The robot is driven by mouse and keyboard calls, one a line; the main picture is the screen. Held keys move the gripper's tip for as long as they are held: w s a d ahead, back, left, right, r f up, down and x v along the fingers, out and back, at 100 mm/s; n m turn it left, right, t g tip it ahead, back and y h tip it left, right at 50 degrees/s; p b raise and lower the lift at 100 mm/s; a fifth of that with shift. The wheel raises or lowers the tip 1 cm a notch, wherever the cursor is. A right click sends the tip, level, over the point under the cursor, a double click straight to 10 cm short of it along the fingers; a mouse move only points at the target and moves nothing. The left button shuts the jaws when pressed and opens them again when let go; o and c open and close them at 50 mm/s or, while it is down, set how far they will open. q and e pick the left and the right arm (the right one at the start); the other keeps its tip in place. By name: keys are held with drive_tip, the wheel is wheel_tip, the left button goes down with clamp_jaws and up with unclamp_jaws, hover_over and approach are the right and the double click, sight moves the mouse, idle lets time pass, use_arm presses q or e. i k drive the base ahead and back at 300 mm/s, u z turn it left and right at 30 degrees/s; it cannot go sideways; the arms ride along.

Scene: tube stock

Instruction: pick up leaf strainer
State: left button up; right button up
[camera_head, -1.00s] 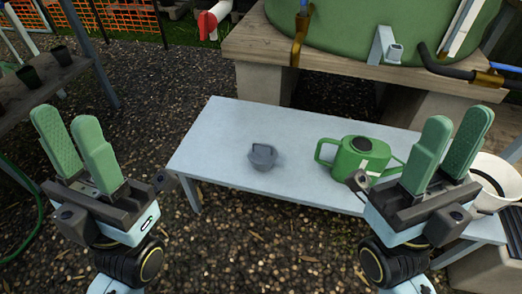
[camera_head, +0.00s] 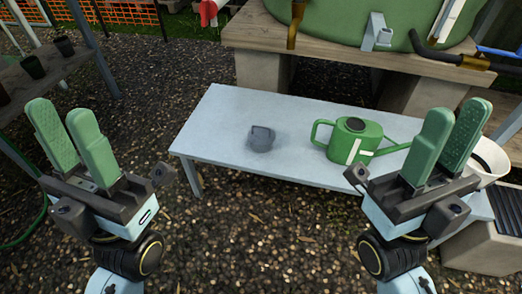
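The leaf strainer seems to be the small dark grey cup-like piece (camera_head: 261,138) on the light grey table (camera_head: 222,112), left of the table's middle; its fine detail is too small to tell. My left gripper (camera_head: 68,125) is at the left of the view, left of the table, with its two green fingers apart and nothing between them. My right gripper (camera_head: 457,130) is at the right, in front of the table's right part, its green fingers also apart and empty. Neither gripper touches the grey piece.
A green watering can (camera_head: 350,137) stands on the table right of the grey piece. A white bucket (camera_head: 488,160) is partly hidden behind my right gripper. A wooden platform (camera_head: 265,35) carries a big green tank (camera_head: 345,18) behind. Shelves with dark pots (camera_head: 33,66) stand left.

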sight(260, 138)
drive_tip(key=k, duration=1.05)
drive_tip(key=u, duration=0.8)
drive_tip(key=i, duration=2)
drive_tip(key=z, duration=1.2)
drive_tip(key=i, duration=0.3)
drive_tip(key=z, duration=0.15)
